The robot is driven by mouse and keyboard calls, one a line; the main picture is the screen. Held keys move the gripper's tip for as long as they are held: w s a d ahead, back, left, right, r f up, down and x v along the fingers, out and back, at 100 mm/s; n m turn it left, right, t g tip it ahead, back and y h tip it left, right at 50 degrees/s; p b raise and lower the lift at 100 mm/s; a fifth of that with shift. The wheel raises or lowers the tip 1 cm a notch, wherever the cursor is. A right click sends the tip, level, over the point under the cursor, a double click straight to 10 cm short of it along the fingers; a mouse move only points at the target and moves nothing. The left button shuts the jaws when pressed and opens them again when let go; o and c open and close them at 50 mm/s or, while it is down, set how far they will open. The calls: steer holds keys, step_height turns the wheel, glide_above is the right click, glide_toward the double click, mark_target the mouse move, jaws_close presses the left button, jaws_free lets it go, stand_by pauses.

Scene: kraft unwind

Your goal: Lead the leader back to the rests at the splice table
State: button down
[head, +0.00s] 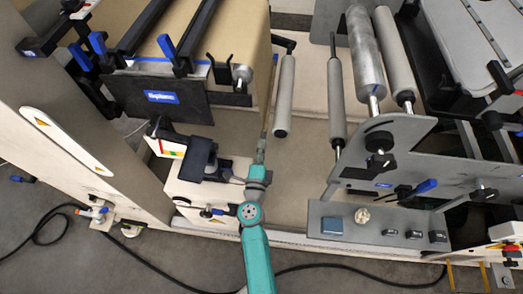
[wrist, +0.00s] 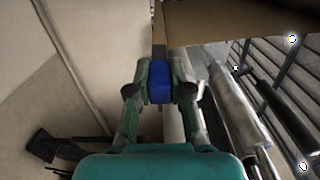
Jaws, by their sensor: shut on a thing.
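My gripper (head: 261,150) is in the middle of the head view, beside the large kraft roll (head: 238,25). In the wrist view my gripper (wrist: 159,83) is shut on a blue piece (wrist: 158,90), which seems to be part of the leader. A brown kraft sheet (wrist: 240,18) spans the top right of the wrist view. In the head view a thin edge runs up from the fingertips along the roll's right side. A grey slotted table (head: 478,35) stands at the far right; I cannot tell whether it is the splice table. The rests are not clearly identifiable.
Grey rollers (head: 365,50) stand right of my gripper, with a narrower roller (head: 284,95) close by. A grey side plate (head: 385,145) is at the right. A white machine panel (head: 75,110) is at the left. A black cable (head: 170,277) lies across the floor.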

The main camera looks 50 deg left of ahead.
step_height(320, 180, up, 12)
steer(key=shift+r, duration=0.25)
stand_by(0.7)
step_height(320, 180, up, 22)
stand_by(1.9)
